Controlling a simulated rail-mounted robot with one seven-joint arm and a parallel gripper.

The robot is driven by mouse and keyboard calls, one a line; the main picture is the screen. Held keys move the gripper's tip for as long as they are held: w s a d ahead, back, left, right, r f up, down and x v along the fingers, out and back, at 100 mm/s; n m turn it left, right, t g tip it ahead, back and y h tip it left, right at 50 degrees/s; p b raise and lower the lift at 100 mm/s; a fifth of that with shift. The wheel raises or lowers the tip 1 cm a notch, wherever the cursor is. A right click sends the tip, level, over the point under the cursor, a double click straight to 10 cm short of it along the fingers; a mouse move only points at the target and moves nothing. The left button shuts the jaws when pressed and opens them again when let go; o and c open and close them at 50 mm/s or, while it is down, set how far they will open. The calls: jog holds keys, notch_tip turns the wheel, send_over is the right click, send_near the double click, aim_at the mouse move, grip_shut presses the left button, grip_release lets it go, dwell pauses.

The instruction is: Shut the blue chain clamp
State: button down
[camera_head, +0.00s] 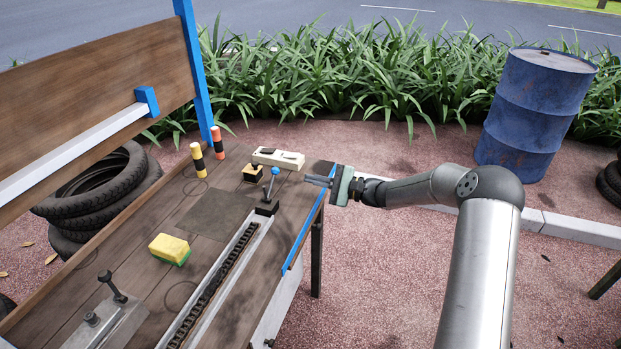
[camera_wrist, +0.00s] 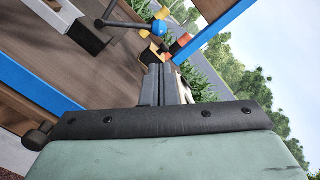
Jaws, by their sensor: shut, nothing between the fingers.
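The blue chain clamp (camera_head: 275,172) shows in the head view as a blue knob on a short dark lever. The lever stands roughly upright over a black block at the far end of the chain rail (camera_head: 213,285). In the wrist view the blue knob (camera_wrist: 160,28) and its dark rod are at the top centre, beyond my fingertips. My gripper (camera_head: 309,181) is shut and empty, just right of the clamp near the bench's blue edge. Its closed fingers (camera_wrist: 161,72) point toward the knob's side, with a visible gap. The clamp's lower part is only partly visible in the wrist view.
A cream box (camera_head: 279,158) lies just behind the clamp. Yellow (camera_head: 199,160) and orange (camera_head: 217,143) banded cylinders stand at the back of the bench. A yellow-green sponge (camera_head: 169,249) and a metal plate with a bolt-like lever (camera_head: 105,312) are nearer. Open ground lies right of the bench.

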aim_at(272, 182)
jog(key=x, duration=0.7)
jog(key=shift+w+a+p, duration=0.15)
jog(key=shift+a+p, duration=0.2)
jog(key=shift+p, duration=0.05)
jog(key=shift+d, duration=0.15)
